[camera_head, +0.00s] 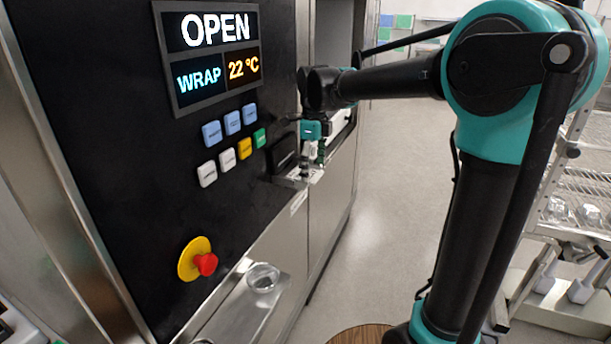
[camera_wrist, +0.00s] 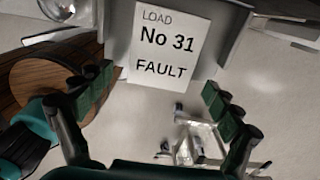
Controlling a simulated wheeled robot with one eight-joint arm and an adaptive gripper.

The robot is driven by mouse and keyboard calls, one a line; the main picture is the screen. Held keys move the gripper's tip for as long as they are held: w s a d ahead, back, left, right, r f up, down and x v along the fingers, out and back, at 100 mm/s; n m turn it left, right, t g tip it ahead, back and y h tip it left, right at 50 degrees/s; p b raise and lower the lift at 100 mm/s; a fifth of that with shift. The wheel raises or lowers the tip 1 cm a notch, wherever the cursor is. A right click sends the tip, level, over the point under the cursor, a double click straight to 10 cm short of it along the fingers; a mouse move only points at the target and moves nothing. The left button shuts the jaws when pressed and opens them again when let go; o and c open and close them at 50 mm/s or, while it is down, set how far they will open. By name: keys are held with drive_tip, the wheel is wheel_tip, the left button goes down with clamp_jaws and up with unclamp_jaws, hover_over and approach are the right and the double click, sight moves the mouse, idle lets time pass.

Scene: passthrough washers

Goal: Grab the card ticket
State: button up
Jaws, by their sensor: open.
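The card ticket (camera_wrist: 170,62) is white with black print reading "LOAD No 31 FAULT". It shows near the top middle of the wrist view, against a grey holder or ledge (camera_wrist: 232,40). My gripper (camera_wrist: 157,92) is open, with its green-padded fingers spread apart to the lower left and lower right of the card. Nothing is between the pads. In the head view, my gripper (camera_head: 313,168) points down beside the small ledge on the black machine panel. The card cannot be made out clearly there.
The machine panel has an "OPEN" display (camera_head: 212,55), several coloured buttons (camera_head: 243,148) and a red stop knob (camera_head: 205,264). A glass dish (camera_head: 263,277) sits on a metal shelf (camera_head: 232,312) below. A wire rack (camera_head: 572,190) stands at right. Floor between is clear.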

drive_tip(key=shift+f, duration=0.25)
idle(0.3)
drive_tip(key=c, duration=0.9)
